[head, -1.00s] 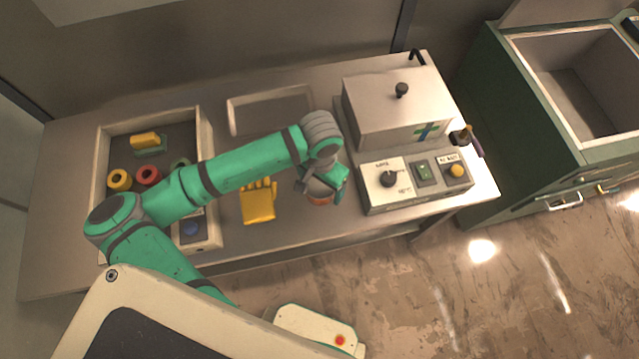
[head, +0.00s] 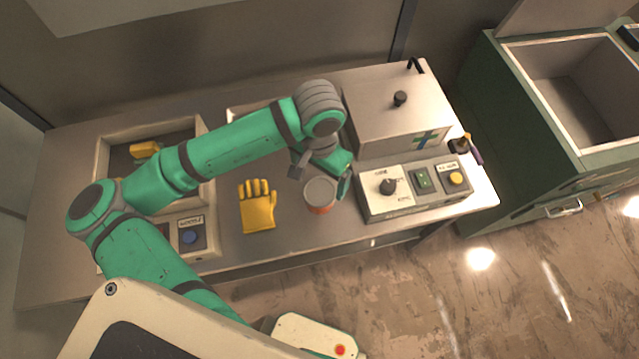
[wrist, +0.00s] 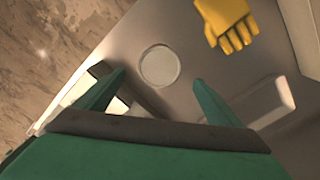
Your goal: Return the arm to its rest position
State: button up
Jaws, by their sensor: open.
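My green arm reaches over the table from the lower left in the head view. My gripper (head: 322,178) is at the arm's end, beside the control panel, with its fingers apart. In the wrist view my gripper (wrist: 155,95) shows two separate green fingers with nothing between them. A round grey-topped can with an orange band (head: 320,194) stands upright on the table just in front of my gripper. In the wrist view the can (wrist: 159,66) lies beyond the fingertips, apart from both.
A yellow glove (head: 257,208) lies left of the can. A white chamber box (head: 395,110) with a control panel (head: 410,192) stands at right. A bin (head: 101,165) at left is partly hidden by my arm. A green chest (head: 520,130) stands open at far right.

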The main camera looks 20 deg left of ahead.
jog(key=shift+r, duration=0.95)
jog(key=shift+d, duration=0.1)
